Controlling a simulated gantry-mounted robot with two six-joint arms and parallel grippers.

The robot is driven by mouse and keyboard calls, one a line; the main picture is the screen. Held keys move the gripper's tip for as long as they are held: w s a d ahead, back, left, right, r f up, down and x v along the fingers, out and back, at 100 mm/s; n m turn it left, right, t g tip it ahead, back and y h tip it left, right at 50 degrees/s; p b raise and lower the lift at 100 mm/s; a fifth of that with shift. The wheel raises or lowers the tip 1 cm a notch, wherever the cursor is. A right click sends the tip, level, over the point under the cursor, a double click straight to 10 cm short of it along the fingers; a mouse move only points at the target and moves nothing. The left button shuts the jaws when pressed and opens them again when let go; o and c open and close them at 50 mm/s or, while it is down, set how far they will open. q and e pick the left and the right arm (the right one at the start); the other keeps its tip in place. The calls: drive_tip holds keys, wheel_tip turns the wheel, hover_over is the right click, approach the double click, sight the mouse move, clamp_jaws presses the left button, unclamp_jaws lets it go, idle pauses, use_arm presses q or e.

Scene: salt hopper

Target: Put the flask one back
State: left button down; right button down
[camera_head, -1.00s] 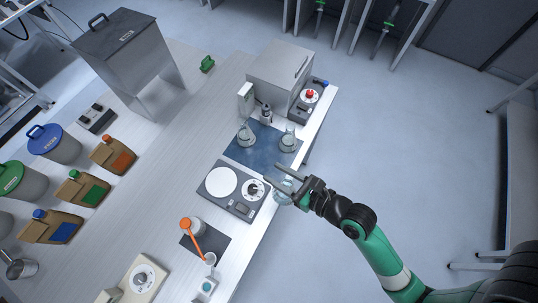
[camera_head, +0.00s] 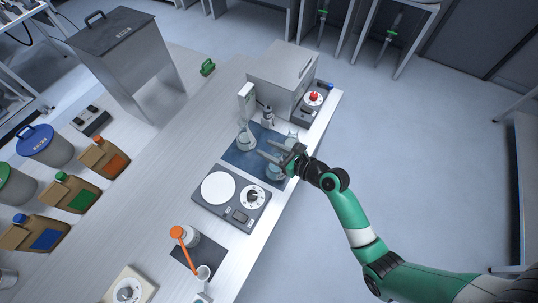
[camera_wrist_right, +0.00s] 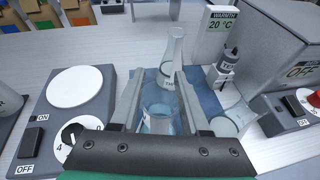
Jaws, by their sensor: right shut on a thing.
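My right gripper (camera_head: 264,147) is shut on a clear glass flask (camera_wrist_right: 158,118) with some liquid in it. In the head view the held flask (camera_head: 276,172) shows below the fingers, over the near right part of the blue mat (camera_head: 240,158). I cannot tell whether its base touches the mat. A second flask (camera_head: 245,136) stands upright on the mat's far left part, and shows beyond the fingers in the right wrist view (camera_wrist_right: 172,62). A third flask (camera_wrist_right: 234,120) is to the right of the right finger. My left gripper is not in view.
A hotplate stirrer (camera_head: 230,197) lies just nearer than the mat. A grey box (camera_head: 284,70), a small dropper bottle (camera_head: 267,117) and a red-knobbed device (camera_head: 312,100) border its far side. The bench edge runs along the right.

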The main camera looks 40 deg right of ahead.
drive_tip(key=shift+f+b, duration=0.5)
drive_tip(key=shift+f, duration=1)
drive_tip(key=shift+f, duration=0.15)
drive_tip(key=shift+c, duration=1.9)
unclamp_jaws()
drive_tip(key=shift+s+r, duration=0.15)
drive_tip(key=shift+r, duration=0.1)
drive_tip(key=p+v, duration=0.2)
drive_tip(key=v, duration=0.9)
drive_tip(key=shift+s+p, duration=0.3)
drive_tip(key=shift+p, duration=0.1)
